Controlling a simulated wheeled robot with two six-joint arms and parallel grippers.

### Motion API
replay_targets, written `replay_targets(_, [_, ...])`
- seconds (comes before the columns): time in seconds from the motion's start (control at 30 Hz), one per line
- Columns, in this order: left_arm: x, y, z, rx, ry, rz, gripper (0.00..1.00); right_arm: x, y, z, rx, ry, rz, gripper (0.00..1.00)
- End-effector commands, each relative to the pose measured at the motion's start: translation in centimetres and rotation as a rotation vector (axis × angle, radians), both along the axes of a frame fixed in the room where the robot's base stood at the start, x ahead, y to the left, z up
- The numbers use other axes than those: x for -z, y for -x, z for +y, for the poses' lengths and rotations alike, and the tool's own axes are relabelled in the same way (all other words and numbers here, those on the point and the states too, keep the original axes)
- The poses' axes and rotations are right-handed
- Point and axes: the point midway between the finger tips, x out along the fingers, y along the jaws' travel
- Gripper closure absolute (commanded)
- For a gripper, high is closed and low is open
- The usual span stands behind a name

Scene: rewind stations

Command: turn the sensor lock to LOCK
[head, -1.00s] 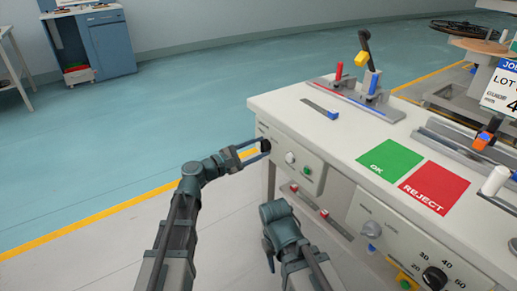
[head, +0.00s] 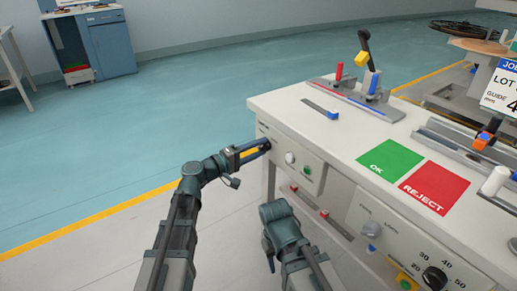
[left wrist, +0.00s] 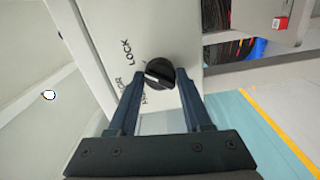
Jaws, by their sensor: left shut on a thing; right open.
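The sensor lock is a black round knob (left wrist: 160,73) with a white pointer mark, on a pale panel in the left wrist view. The word LOCK is printed to its upper left; another label at lower left is partly hidden. The pointer faces left, between the two labels. My left gripper (left wrist: 158,82) is shut on the knob, one finger on each side. In the head view my left gripper (head: 256,149) reaches the left end of the bench front, and the knob (head: 266,144) shows only as a dark bit. My right gripper (head: 269,250) is open, low before the bench, partly hidden.
The white bench (head: 300,120) carries a green OK pad (head: 390,159), a red REJECT pad (head: 434,187) and fixtures. A white knob (head: 290,158) and a green button (head: 307,170) sit right of my left gripper. Open floor (head: 120,150) lies left.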

Motion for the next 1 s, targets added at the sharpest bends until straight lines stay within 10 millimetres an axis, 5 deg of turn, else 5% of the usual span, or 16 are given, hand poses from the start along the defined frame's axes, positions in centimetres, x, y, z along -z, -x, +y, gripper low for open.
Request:
replay_targets(0.87, [0.12,0.16,-0.01,0.003,-0.084,-0.11,1.0,0.04,0.0,0.0,0.0,0.0,0.0,0.5])
replay_targets(0.9, [0.12,0.16,-0.01,0.003,-0.083,-0.109,0.45,0.04,0.0,0.0,0.0,0.0,0.0,0.5])
replay_targets(1.0, [0.09,0.14,-0.01,0.002,-0.082,-0.109,0.27,0.03,0.0,0.0,0.0,0.0,0.0,0.5])
